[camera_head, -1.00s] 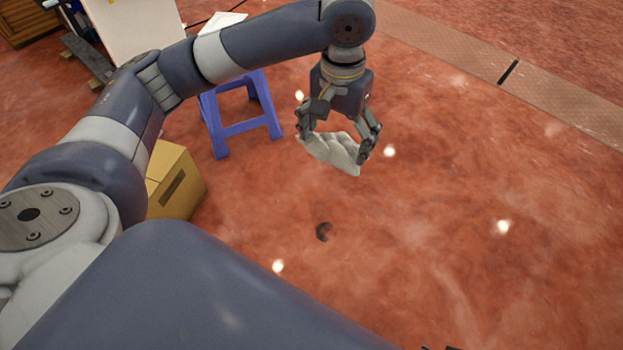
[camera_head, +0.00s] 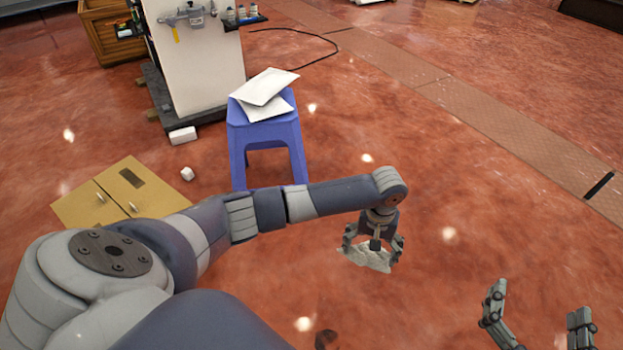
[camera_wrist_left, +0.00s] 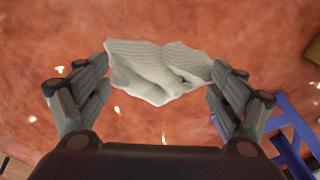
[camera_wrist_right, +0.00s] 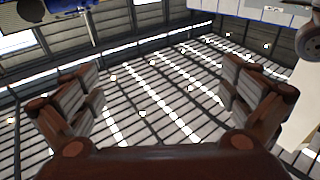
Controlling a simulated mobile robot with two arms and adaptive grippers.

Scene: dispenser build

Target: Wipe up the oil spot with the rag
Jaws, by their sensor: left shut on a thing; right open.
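The whitish rag (camera_head: 366,258) is held in my left gripper (camera_head: 373,248), which is shut on it and hangs above the red floor. The left wrist view shows the crumpled rag (camera_wrist_left: 158,72) stretched between the two fingers of the left gripper (camera_wrist_left: 160,85). The dark oil spot (camera_head: 326,340) lies on the floor at the bottom edge of the head view, partly hidden by my own body. It is below and left of the rag in that view. My right gripper (camera_head: 538,318) is open and empty at the lower right. Its wrist view faces the ceiling.
A blue stool (camera_head: 266,140) with white sheets (camera_head: 264,88) on it stands behind the left arm. A cardboard box (camera_head: 125,190) is at the left, and small white blocks (camera_head: 183,135) lie near a white panel (camera_head: 200,60). The floor at right is clear.

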